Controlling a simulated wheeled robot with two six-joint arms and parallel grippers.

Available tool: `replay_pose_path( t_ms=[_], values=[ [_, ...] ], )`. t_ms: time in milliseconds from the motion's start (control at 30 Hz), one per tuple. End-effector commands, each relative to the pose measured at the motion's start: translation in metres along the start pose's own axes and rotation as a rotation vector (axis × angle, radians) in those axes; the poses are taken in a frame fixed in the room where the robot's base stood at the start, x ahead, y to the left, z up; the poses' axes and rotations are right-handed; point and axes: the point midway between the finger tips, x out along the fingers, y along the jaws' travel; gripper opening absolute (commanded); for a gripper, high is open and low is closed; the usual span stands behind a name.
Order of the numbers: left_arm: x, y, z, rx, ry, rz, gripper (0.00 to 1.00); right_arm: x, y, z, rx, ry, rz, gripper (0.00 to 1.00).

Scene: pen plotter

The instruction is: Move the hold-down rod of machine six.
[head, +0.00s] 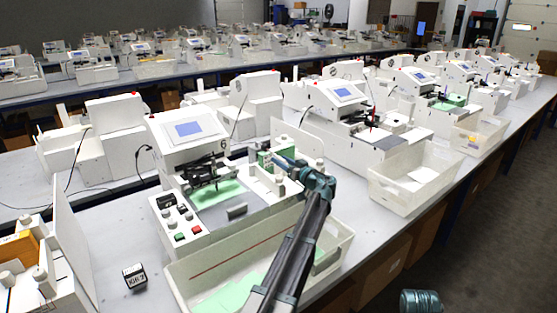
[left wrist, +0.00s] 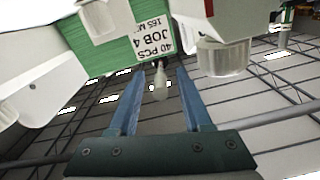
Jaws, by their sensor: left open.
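Machine six (head: 188,130), a white plotter with a blue screen and a "6" on its side, stands in the middle of the head view. My left gripper (head: 287,163) is at its right side, next to a green stack (head: 264,160). In the left wrist view the two blue fingers (left wrist: 161,72) are open. A pale rod-like piece with a rounded end (left wrist: 160,84) shows between them, with no clear contact. I cannot tell for sure that it is the hold-down rod. The green stack (left wrist: 95,45) with a "JOB 4" label is close by.
A pale cylindrical knob (left wrist: 225,58) is close to the right finger. A white bin (head: 205,285) with green sheets stands in front of the machine, under my left arm. A small black labelled block (head: 134,276) lies on the table. Another machine (head: 345,115) stands to the right.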

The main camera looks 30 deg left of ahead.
Motion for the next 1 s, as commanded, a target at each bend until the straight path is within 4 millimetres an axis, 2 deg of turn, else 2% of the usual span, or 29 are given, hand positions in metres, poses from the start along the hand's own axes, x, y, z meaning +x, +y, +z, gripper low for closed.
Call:
replay_pose_path(
  t_ms=[33, 200, 567, 833, 867, 1000],
  values=[
    [0.008, 0.001, 0.000, 0.000, 0.000, -0.001, 0.49, 0.000, 0.000, 0.000, 0.000, 0.000, 0.000, 0.72],
    [0.020, 0.001, 0.000, 0.000, 0.000, 0.000, 0.49, 0.000, 0.000, 0.000, 0.000, 0.000, 0.000, 0.72],
    [0.023, 0.000, 0.000, 0.000, 0.000, 0.000, 0.49, 0.000, 0.000, 0.000, 0.000, 0.000, 0.000, 0.72],
    [0.023, 0.000, 0.000, 0.000, 0.000, 0.001, 0.03, 0.000, 0.000, 0.000, 0.000, 0.000, 0.000, 0.72],
    [0.023, 0.000, 0.000, 0.000, 0.000, 0.000, 0.00, 0.000, 0.000, 0.000, 0.000, 0.000, 0.000, 0.72],
    [0.023, 0.000, 0.000, 0.000, 0.000, 0.001, 0.00, 0.000, 0.000, 0.000, 0.000, 0.000, 0.000, 0.72]
  ],
)
